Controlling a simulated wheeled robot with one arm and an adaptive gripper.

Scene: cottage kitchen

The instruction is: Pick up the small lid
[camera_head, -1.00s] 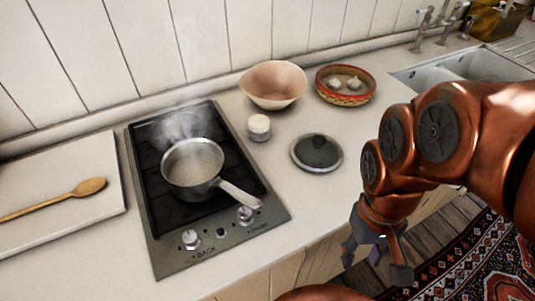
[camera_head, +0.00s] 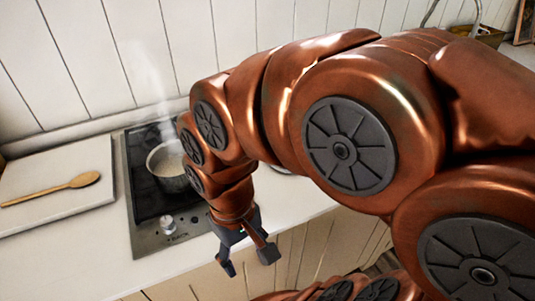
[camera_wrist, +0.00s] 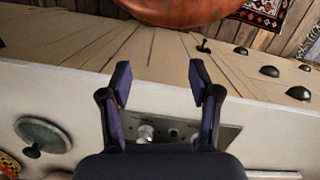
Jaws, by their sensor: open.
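The small lid (camera_wrist: 43,135) is round, with a dark glass centre, a pale metal rim and a dark knob. In the wrist view it lies on the counter at the lower left, apart from my gripper. In the head view my arm hides nearly all of it; only a sliver of rim (camera_head: 283,171) shows. My gripper (camera_head: 248,262) is open and empty, pointing down by the counter's front edge, right of the stove's knobs. Its two fingers also show spread in the wrist view (camera_wrist: 160,80), with nothing between them.
A steaming saucepan (camera_head: 168,170) stands on the black stove (camera_head: 150,205). A wooden spoon (camera_head: 60,188) lies on a white board (camera_head: 40,215) to the left. A patterned dish (camera_wrist: 9,165) shows at the wrist view's lower left corner. Wooden cabinet fronts (camera_head: 315,250) drop below the counter edge.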

